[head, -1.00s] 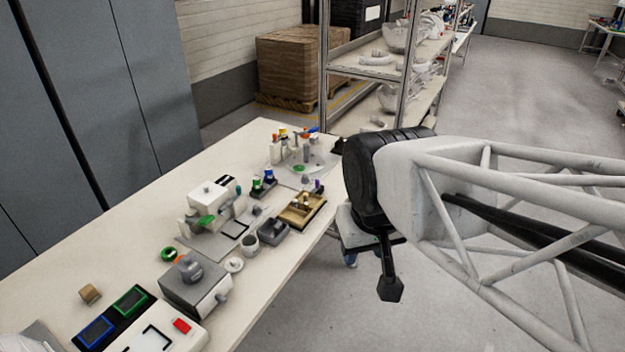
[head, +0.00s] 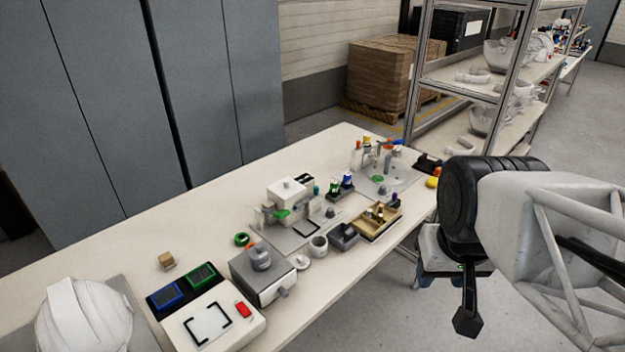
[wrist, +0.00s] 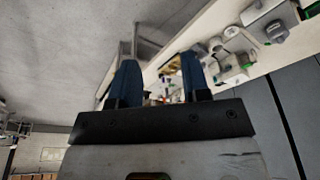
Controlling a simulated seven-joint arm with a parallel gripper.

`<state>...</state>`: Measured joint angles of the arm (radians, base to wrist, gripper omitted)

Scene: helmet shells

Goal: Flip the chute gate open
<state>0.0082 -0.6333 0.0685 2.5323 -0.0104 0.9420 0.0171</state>
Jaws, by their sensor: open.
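No part is clearly recognisable as the chute gate in these frames. A white machine (head: 290,192) with a green tab (head: 283,213) on its front stands mid-table in the head view. A grey box (head: 262,275) with a round knob on top and a spout-like part on its right side stands nearer. My gripper (wrist: 160,78) has two blue fingers, apart with nothing held between them. In the head view my gripper (head: 427,281) is partly hidden by my arm, off the table's right edge and away from both devices.
The white table (head: 215,208) also holds a wooden tray (head: 377,222), a grey cup (head: 318,246), a green ring (head: 242,239), a wooden block (head: 166,260), a white panel with a red button (head: 243,310) and a white helmet shell (head: 83,318). A metal shelf (head: 455,88) stands behind.

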